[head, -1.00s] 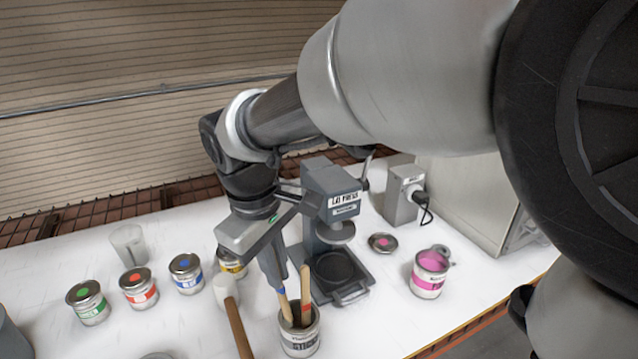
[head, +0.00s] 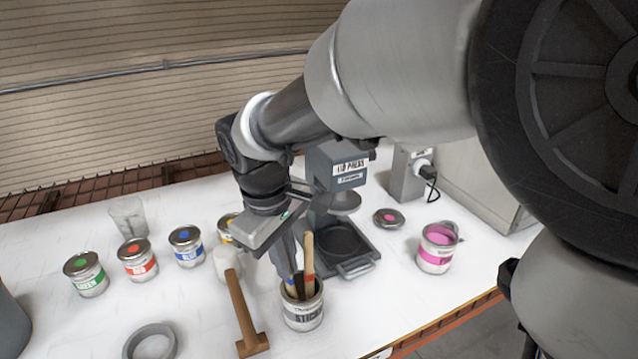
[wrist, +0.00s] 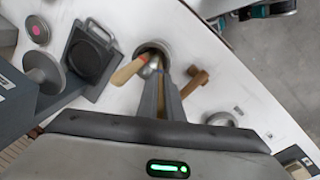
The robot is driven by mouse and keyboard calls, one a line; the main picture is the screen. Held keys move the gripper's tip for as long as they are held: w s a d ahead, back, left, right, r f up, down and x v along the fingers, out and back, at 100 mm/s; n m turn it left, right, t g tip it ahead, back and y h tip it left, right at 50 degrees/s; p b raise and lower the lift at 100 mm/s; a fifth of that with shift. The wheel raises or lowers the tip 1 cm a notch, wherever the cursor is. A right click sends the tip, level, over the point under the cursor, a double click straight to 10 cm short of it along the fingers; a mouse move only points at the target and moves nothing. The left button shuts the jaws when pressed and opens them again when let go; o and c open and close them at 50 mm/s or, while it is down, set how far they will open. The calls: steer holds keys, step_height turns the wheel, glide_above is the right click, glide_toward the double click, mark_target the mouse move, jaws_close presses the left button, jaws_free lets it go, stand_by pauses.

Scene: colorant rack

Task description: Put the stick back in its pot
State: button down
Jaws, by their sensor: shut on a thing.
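The pot (head: 303,314) is a grey-white can with a stick label, standing upright on the table in front of the press. My gripper (head: 289,272) points down at its mouth and is shut on a wooden stick (head: 290,291) with a blue band. The held stick's lower part is inside the pot; its tip is hidden. A second wooden stick (head: 309,262) with a red band stands in the pot, just right of my fingers. In the wrist view the fingers (wrist: 161,78) reach to the pot's rim (wrist: 150,43), and the second stick (wrist: 128,70) leans out beside them.
A wooden mallet (head: 241,310) lies left of the pot, a grey ring (head: 150,343) near the front. The press (head: 337,180) stands behind. Green (head: 86,276), red (head: 138,260) and blue (head: 187,248) cans stand left; an open pink can (head: 436,250) stands right.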

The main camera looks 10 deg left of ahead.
steer(key=shift+f, duration=0.1)
steer(key=c, duration=1.8)
jaws_free()
steer(key=shift+c, duration=0.2)
step_height(320, 180, up, 17)
steer(key=s+a+p, duration=0.1)
steer(key=s, duration=0.1)
steer(key=shift+s+p, duration=0.15)
steer(key=shift+p, duration=0.25)
steer(key=shift+a, duration=0.1)
steer(key=s+d+f+m+t+p, duration=0.1)
steer(key=d+m, duration=0.3)
steer(key=d, duration=0.4)
steer(key=s+d+f+m+t+p, duration=0.1)
steer(key=s+d+m, duration=0.2)
steer(key=d, duration=0.6)
steer(key=s+d+f+m+t+p, duration=0.1)
steer(key=s+d+m+t+p, duration=0.1)
steer(key=d+m, duration=0.3)
steer(key=s+d, duration=0.1)
steer(key=d, duration=0.3)
steer(key=shift+y, duration=0.4)
